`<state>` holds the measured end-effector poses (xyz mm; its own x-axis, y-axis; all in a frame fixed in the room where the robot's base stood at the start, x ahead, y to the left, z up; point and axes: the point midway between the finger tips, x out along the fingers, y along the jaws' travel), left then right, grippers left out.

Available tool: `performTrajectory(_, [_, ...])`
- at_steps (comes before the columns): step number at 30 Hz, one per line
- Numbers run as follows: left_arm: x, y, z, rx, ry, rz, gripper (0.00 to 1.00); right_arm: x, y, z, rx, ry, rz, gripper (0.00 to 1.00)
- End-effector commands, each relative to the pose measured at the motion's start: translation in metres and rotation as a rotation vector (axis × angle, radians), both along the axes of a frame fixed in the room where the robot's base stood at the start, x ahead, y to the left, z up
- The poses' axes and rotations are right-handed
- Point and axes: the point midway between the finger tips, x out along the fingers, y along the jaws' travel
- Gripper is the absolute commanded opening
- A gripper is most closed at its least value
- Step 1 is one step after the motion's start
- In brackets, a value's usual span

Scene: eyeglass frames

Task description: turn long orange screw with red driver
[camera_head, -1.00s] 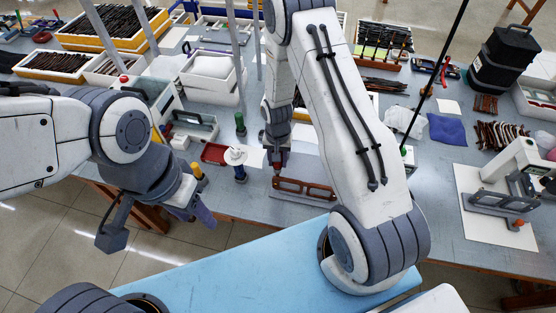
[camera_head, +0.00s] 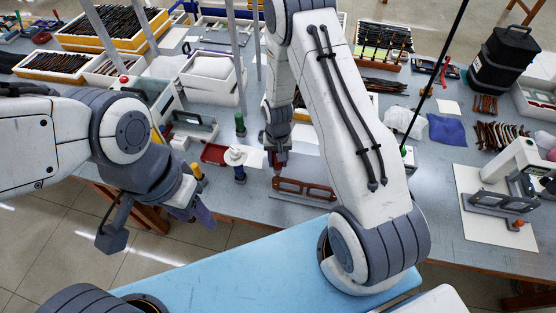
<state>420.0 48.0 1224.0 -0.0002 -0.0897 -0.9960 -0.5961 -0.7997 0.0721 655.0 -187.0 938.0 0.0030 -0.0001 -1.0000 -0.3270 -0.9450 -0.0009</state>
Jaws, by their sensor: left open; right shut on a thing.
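My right gripper (camera_head: 278,158) points down over the table's front part. It is shut on the red driver (camera_head: 277,160), of which only a small red part shows between the fingers. The driver's thin lower end stands at the left end of a brown eyeglass frame (camera_head: 305,190), which lies on a grey plate. Whether the tip touches a screw is too small to tell. I cannot make out the long orange screw. My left gripper (camera_head: 190,208) is open, off the table's front edge at the left, away from the frame.
A white-topped bottle (camera_head: 236,160), a yellow-capped bottle (camera_head: 198,172) and a red tray (camera_head: 214,154) stand left of the frame. White bins (camera_head: 212,75) are behind. A white device (camera_head: 505,175) stands at right. My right arm hides the table's middle.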

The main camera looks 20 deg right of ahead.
Motion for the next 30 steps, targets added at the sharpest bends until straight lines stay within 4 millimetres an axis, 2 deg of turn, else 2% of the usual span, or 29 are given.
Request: performTrajectory(30, [0.0000, 0.0000, -0.0085, 0.000, 0.000, 0.000, 0.50, 0.0004, 0.0000, -0.0094, 0.000, -0.001, 0.000, 0.00])
